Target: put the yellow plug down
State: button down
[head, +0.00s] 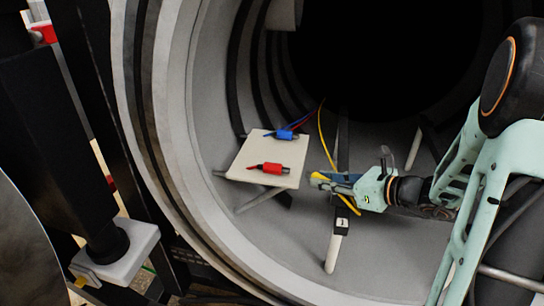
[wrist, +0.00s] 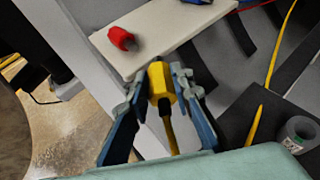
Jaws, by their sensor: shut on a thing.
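My gripper (head: 328,180) is inside the round furnace chamber and is shut on the yellow plug (head: 318,176). In the wrist view the plug (wrist: 160,83) sits between the two blue-grey fingers, with a dark shaft pointing back toward the palm. The plug is just beyond the near right edge of a pale board (head: 235,172) in the head view. On the board lie a red plug (head: 272,168) and a blue plug (head: 286,135). The red plug also shows in the wrist view (wrist: 122,39). A yellow cable (head: 323,140) runs from the back of the chamber.
The board rests on dark rods inside the grey chamber wall (head: 205,90). The board's right end has bare surface. The chamber rim (head: 165,150) curves round the left.

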jog(key=w+a+r+m+t+h+b, duration=0.1)
jog(key=a+r+m+t+h+b, duration=0.2)
jog(key=r, duration=1.1)
jog(key=g, duration=0.1)
send_over(281, 155)
jog(key=s, duration=0.1)
jog(key=f, duration=0.8)
jog(key=shift+s+d+f, duration=0.15)
jog(key=shift+d, duration=0.15)
jog(key=shift+w+a+f+y, duration=0.35)
jog(key=shift+w+f, duration=0.15)
jog(key=shift+f, duration=0.2)
jog(key=shift+w+f, duration=0.1)
jog(key=shift+f, duration=1.45)
jog(key=shift+f, duration=0.1)
jog(key=shift+f+b, duration=0.15)
jog(key=shift+b, duration=0.2)
jog(key=c, duration=1.7)
grip_release()
